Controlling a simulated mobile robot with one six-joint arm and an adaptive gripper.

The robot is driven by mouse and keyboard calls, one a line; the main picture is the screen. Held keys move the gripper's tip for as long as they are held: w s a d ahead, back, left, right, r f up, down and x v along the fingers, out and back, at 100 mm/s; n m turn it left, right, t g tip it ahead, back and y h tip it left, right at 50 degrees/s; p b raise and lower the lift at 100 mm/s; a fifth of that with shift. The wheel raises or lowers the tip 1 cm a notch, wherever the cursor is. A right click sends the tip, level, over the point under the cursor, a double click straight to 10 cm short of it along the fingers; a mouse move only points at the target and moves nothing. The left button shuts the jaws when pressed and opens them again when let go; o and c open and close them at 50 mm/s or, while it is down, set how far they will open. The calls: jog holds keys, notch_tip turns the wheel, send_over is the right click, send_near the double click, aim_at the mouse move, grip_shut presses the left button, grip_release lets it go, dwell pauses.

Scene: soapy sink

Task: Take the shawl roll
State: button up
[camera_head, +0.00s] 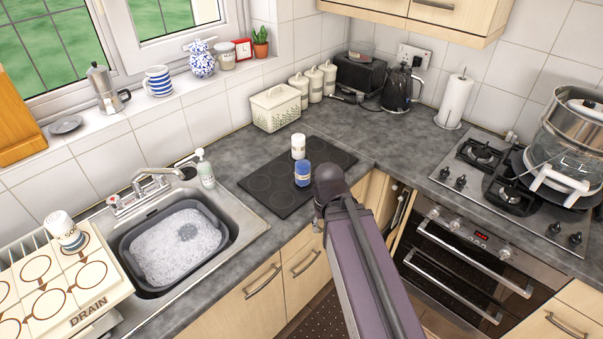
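No label lets me tell for sure which item is the shawl roll. A blue roll-like item (302,174) with a pale top stands upright on a dark mat (268,191) marked with circles. A white roll-like item (298,146) stands just behind it on the same mat. A white roll-like item with dark lettering and a blue band (66,231) sits tilted on the rack marked DRAIN (88,283) at the left. My arm reaches up from the bottom, its dark end just right of the blue item. My gripper's fingers do not show.
The sink holds a grey basin (128,263) of suds, with a soap bottle (205,169) beside it. A paper towel roll (455,101), a kettle (402,88) and a cream bin (275,108) stand at the back. The hob (470,182) with pots is right. The back counter's middle is clear.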

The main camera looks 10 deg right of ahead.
aim_at(303, 164)
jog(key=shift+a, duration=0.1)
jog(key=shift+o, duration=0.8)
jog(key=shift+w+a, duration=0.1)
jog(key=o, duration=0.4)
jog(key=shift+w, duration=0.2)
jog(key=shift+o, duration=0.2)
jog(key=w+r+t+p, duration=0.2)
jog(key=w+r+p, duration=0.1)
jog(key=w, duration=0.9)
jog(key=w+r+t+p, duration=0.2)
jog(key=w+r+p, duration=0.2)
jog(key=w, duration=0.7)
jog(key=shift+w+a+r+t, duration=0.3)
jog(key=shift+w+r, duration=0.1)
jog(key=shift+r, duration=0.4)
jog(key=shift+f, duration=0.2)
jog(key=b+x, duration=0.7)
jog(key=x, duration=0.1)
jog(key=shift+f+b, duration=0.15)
jog(key=shift+b, duration=0.25)
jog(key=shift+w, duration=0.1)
